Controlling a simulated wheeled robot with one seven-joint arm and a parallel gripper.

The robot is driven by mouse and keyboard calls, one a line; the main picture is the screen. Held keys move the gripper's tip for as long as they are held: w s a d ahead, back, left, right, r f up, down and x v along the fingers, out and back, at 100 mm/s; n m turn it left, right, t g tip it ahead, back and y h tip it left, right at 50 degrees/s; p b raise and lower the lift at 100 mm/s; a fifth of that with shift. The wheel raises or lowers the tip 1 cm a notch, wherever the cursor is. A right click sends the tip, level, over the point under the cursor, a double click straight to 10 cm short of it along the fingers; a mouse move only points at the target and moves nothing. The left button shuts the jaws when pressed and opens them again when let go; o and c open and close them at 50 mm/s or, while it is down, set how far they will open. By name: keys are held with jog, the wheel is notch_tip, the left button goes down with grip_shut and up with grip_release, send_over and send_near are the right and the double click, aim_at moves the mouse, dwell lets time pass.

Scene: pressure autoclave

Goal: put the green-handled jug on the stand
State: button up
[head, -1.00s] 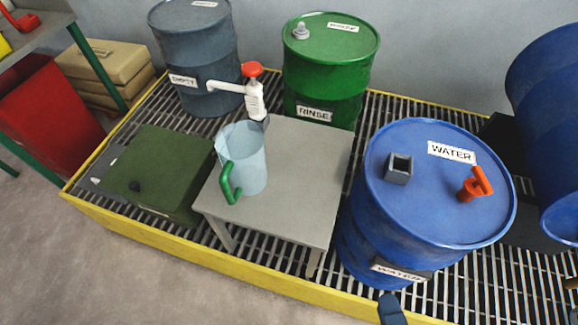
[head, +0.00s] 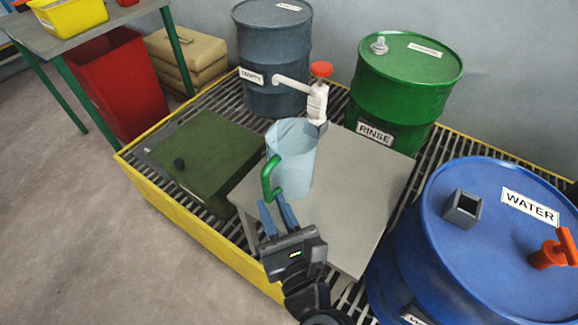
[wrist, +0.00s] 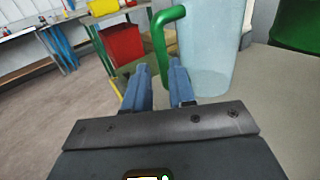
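The pale blue, see-through jug (head: 295,155) stands upright on a low grey table (head: 345,205), which looks like the stand. Its green handle (head: 270,178) faces my gripper. My gripper (head: 276,204) is at the table's front left, with its blue fingers apart and empty, just short of the handle. In the wrist view, the handle (wrist: 159,38) is beyond the fingertips (wrist: 159,68), roughly in line with the gap, and the jug (wrist: 206,55) is to the right. I see no contact between the fingers and the handle.
A green box (head: 205,155) lies left of the table. Green (head: 405,85), grey-blue (head: 272,60) and blue (head: 480,240) drums stand around it on the yellow-edged grating.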

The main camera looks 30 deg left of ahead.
aim_at(267, 191)
jog(key=shift+x, duration=2.7)
jog(key=shift+w+d, duration=0.15)
jog(key=shift+d, duration=0.05)
jog(key=shift+c, duration=0.4)
grip_shut()
